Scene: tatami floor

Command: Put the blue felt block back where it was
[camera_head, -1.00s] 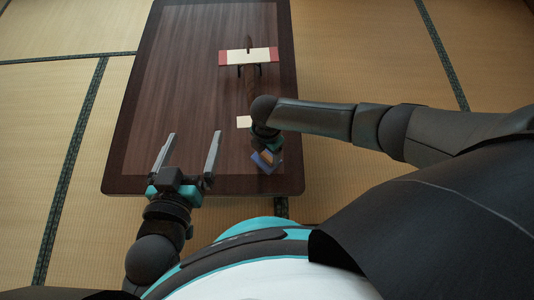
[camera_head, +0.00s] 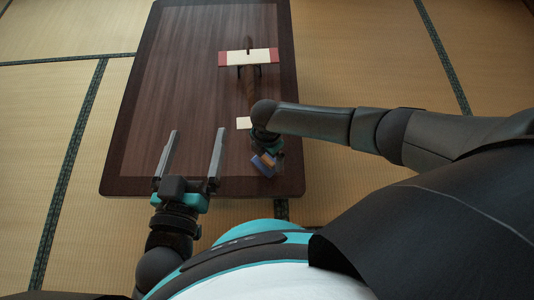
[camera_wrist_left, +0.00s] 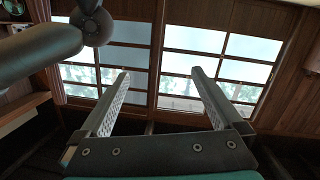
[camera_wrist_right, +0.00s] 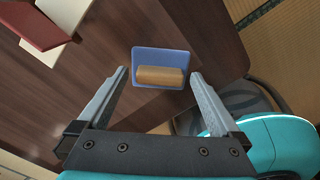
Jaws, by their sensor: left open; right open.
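The blue felt block (camera_wrist_right: 160,57) has a tan wooden bar on it and is in the right wrist view, just beyond and between my right fingertips. It also shows in the head view (camera_head: 261,166) near the table's front right corner, partly hidden by my right gripper (camera_head: 266,152). My right gripper (camera_wrist_right: 160,75) is open; whether either finger touches the block I cannot tell. My left gripper (camera_head: 193,132) is open and empty over the front left of the table, with bare fingers in the left wrist view (camera_wrist_left: 160,75).
The dark wooden table (camera_head: 190,80) stands on tatami. A red and white piece (camera_head: 235,57) on a dark stand is toward the back right. A small cream card (camera_head: 243,123) lies beside my right arm. The table's left and middle are clear.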

